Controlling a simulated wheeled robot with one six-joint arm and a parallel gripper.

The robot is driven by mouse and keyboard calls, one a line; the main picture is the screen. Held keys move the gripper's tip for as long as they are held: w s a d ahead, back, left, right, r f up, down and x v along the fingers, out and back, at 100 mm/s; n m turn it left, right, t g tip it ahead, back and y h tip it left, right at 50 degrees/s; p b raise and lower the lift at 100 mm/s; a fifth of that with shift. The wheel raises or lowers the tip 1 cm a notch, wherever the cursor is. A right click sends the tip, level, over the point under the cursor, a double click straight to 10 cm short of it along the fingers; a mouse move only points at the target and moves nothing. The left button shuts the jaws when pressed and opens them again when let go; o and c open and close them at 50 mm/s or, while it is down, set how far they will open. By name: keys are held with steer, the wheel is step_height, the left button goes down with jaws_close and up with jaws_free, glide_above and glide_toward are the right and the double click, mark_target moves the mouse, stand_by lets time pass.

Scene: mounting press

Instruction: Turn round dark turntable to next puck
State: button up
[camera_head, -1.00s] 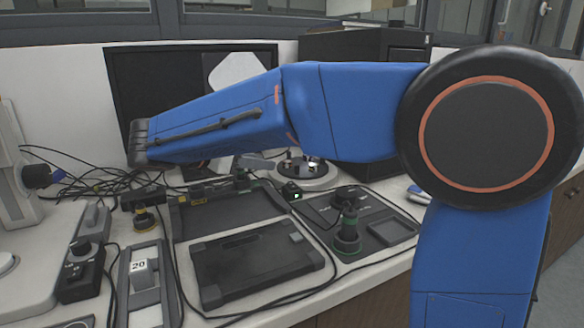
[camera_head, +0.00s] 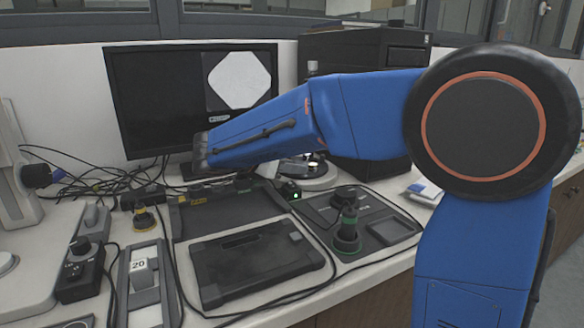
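The round dark turntable (camera_head: 322,171) sits on a white round base (camera_head: 318,184) at the back of the bench, behind the black devices. My blue forearm hides much of its far side. A small light puck-like piece (camera_head: 315,160) shows on it, partly covered by my arm; other pucks cannot be made out. My gripper (camera_head: 297,170) shows as a small grey shape below the forearm, at the left edge of the turntable. It overlaps the turntable in the picture; whether it touches is unclear. Its fingers are too small and hidden to judge.
A monitor (camera_head: 140,100) and a black cabinet (camera_head: 400,55) stand behind. A black flat case (camera_head: 255,265), a green-ringed knob (camera_head: 347,235) and a control box (camera_head: 80,270) lie in front. Cables (camera_head: 90,185) run across the left. A blue-white item (camera_head: 425,192) lies at right.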

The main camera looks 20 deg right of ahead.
jaws_close()
steer(key=shift+s+d+n+t, duration=0.1)
steer(key=shift+d+n+t, duration=0.05)
steer(key=shift+n+t, duration=0.2)
